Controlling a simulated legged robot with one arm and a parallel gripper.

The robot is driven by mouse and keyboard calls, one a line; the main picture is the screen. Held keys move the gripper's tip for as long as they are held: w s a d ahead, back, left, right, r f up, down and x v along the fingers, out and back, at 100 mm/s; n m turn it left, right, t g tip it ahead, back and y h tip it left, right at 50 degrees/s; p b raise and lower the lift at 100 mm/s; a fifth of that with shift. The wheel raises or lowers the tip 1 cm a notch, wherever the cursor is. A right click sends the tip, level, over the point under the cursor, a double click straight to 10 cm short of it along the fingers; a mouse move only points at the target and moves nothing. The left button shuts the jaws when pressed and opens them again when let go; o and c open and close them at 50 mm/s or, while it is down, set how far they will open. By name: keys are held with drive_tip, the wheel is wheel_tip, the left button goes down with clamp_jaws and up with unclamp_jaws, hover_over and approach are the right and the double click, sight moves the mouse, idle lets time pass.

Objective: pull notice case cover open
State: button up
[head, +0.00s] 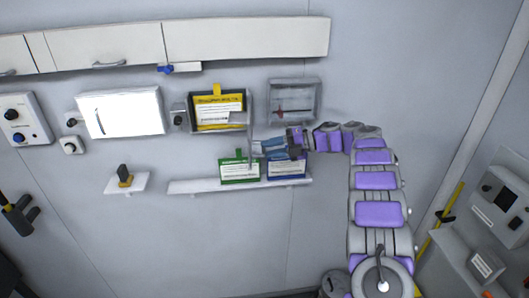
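The notice case (249,99) is a dark-framed box on the wall in the head view, with a yellow-headed notice (219,112) inside. A thin pale upright edge shows at its right side; I cannot tell for sure whether this is the cover or how far it stands open. My gripper (257,147) reaches in from the right, just below and right of the case's lower right corner. Its fingers point left near that edge. They are small and partly merged with the background, so contact and finger opening are unclear.
A shelf (200,187) below holds a green card (240,172) and a blue card (286,169), close under my gripper. A grey clear-fronted box (294,100) is above it. A white panel (122,112) hangs left. Cabinets (240,38) run above. Wall lower down is clear.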

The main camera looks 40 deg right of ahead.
drive_tip(key=b+v, duration=0.1)
drive_tip(key=v, duration=0.8)
drive_tip(key=shift+d, duration=0.4)
drive_tip(key=shift+f, duration=0.15)
